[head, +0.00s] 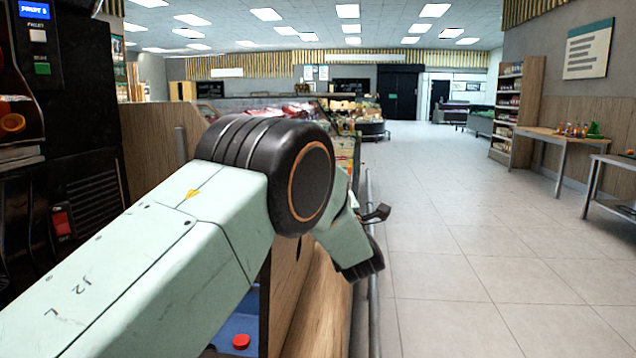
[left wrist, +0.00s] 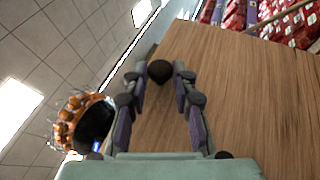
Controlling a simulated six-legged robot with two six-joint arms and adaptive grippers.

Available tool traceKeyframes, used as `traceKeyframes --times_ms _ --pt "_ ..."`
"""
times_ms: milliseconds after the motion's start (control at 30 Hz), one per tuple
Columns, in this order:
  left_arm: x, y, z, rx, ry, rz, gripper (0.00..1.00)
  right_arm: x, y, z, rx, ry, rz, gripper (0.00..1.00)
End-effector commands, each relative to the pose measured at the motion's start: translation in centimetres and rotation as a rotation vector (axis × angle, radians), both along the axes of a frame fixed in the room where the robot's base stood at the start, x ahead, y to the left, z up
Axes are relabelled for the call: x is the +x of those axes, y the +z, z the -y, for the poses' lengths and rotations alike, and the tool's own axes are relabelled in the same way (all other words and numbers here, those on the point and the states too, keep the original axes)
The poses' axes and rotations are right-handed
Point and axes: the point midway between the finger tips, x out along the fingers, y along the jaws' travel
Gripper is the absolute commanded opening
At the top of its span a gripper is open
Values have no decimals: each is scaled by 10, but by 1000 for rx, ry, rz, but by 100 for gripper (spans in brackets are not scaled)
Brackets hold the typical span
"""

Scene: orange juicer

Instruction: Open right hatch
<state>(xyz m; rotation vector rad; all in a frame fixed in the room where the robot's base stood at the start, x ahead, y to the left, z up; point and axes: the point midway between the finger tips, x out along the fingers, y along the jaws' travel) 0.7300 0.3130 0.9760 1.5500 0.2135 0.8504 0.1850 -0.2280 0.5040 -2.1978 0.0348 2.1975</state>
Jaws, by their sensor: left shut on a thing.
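A wooden panel, which looks like the hatch (left wrist: 225,85), fills the right part of the left wrist view. A dark round knob (left wrist: 160,70) stands out near its edge. My left gripper (left wrist: 160,82) is shut on this knob, with a finger on each side of it. In the head view my left arm reaches across from the left, and my left gripper (head: 372,240) shows partly behind the arm's joint. Wooden panels (head: 315,300) stand below the arm, beside a blue surface (head: 235,325) with a red knob (head: 241,342). The arm hides much of the front. My right gripper is not in view.
A black machine (head: 70,150) with buttons stands close at the left. A metal rail (head: 372,300) runs beside the wooden panels. The tiled floor (head: 480,250) at the right is clear. Tables (head: 560,138) and shelves stand along the right wall.

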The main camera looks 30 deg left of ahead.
Motion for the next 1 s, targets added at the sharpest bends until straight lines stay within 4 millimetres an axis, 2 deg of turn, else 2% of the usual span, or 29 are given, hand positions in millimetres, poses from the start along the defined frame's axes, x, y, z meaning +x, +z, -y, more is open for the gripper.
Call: traceKeyframes --times_ms 467,500,733,1000 --pt "2 2 6 17 -2 0 0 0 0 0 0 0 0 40" --pt "2 2 6 17 -2 0 28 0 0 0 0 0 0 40" --pt "2 1 6 15 -2 -2 48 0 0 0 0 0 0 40" --pt "2 0 6 14 0 -4 49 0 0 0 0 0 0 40"
